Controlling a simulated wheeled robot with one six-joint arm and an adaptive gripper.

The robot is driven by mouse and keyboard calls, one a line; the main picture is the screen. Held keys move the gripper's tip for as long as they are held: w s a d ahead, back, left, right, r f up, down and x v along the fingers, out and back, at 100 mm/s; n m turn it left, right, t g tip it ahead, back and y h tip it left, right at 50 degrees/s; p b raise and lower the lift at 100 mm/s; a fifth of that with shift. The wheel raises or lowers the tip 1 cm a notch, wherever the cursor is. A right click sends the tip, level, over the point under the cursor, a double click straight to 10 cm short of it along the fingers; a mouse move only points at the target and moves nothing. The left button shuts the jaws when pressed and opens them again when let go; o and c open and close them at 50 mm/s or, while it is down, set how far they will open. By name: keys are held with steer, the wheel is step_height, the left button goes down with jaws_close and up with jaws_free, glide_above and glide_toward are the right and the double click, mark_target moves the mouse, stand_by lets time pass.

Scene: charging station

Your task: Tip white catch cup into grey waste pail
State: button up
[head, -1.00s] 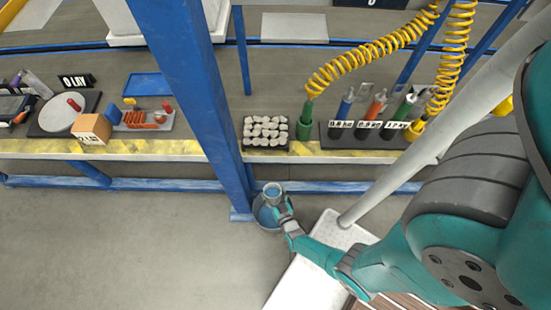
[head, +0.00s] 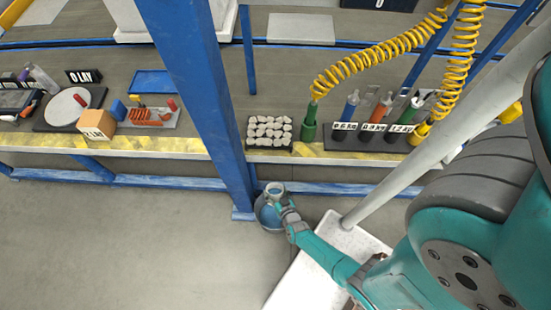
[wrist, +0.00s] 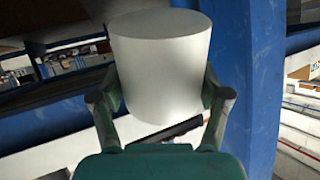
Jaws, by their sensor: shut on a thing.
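The white catch cup (head: 275,187) is in my gripper (head: 286,204), and looks small and pale in the head view. In the wrist view the cup (wrist: 160,75) is a plain white cylinder between the two fingers of my gripper (wrist: 163,95), which touch its sides. A flat, shaded end of the cup faces up in that picture. The grey waste pail (head: 267,218) stands on the floor by the foot of the blue post. The cup overlaps the pail's far side in the head view and appears above it. Bluish colour shows in the pail. I cannot tell the cup's exact tilt or contents.
The blue post (head: 205,105) rises just beside the pail. The workbench edge (head: 330,156) with yellow markings runs behind, carrying a tray of pale stones (head: 268,133) and several coloured tools. A white slanted pole (head: 400,170) stands to the right. Floor at left is clear.

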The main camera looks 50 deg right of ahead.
mark_target(275, 187)
steer(key=g+y, duration=0.1)
steer(key=w+d+f+m+g+y, duration=0.1)
steer(key=y, duration=0.1)
steer(key=d+f+g+y, duration=0.1)
steer(key=g, duration=0.1)
steer(key=shift+w+d+m+y, duration=0.15)
steer(key=shift+w+m+y, duration=0.15)
steer(key=shift+m, duration=0.1)
steer(key=shift+w+d+f+m+g+y, duration=0.15)
steer(key=shift+f+g+y, duration=0.1)
steer(key=shift+g+y, duration=0.3)
steer(key=shift+d+f+m+g+y, duration=0.15)
steer(key=shift+f+g+y, duration=0.15)
steer(key=shift+y, duration=0.35)
steer(key=shift+r, duration=0.15)
